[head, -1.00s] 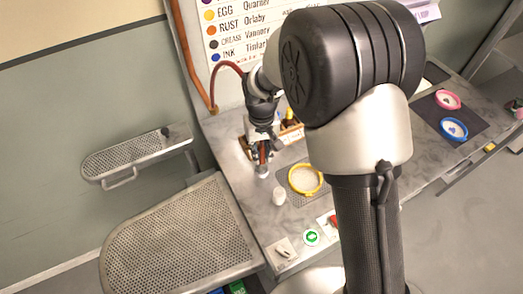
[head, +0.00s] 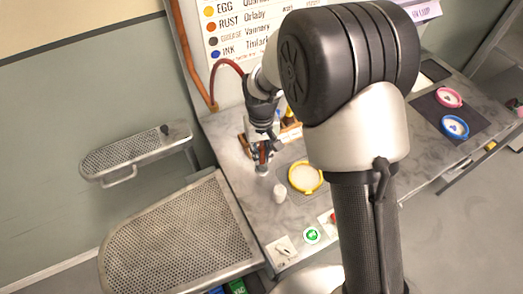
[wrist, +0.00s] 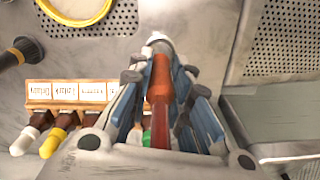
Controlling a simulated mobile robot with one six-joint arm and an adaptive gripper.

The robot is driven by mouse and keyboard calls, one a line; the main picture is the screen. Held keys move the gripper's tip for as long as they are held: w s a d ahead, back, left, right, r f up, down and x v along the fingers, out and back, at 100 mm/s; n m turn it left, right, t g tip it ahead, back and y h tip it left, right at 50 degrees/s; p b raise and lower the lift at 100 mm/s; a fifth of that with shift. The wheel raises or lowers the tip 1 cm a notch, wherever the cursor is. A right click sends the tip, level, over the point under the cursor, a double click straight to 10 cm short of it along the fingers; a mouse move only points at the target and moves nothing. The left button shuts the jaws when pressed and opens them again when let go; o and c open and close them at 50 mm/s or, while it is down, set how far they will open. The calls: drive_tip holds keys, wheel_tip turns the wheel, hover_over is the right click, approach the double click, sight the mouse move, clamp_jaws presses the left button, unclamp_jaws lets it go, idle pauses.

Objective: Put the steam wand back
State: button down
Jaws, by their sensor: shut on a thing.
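My gripper (wrist: 160,95) is shut on the steam wand (wrist: 158,112), a red-brown shaft with a silver tip, seen between the blue-lined fingers in the wrist view. In the head view my gripper (head: 262,150) is low over the grey worktop, with the wand's tip pointing down close to the surface. I cannot tell whether the tip touches it. A dark red hose (head: 226,66) arcs from the upright board toward my wrist, where my arm hides its end. I cannot make out the wand's holder.
A wooden rack (wrist: 68,91) of capped bottles stands close beside my gripper. A perforated board (head: 180,240) is at front left.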

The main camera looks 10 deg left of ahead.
drive_tip(key=c, duration=1.4)
unclamp_jaws()
drive_tip(key=shift+o, duration=0.5)
drive_tip(key=shift+o, duration=1.1)
drive_tip(key=shift+r, duration=0.15)
drive_tip(key=shift+r+p, duration=2.8)
drive_tip(key=shift+r, duration=0.85)
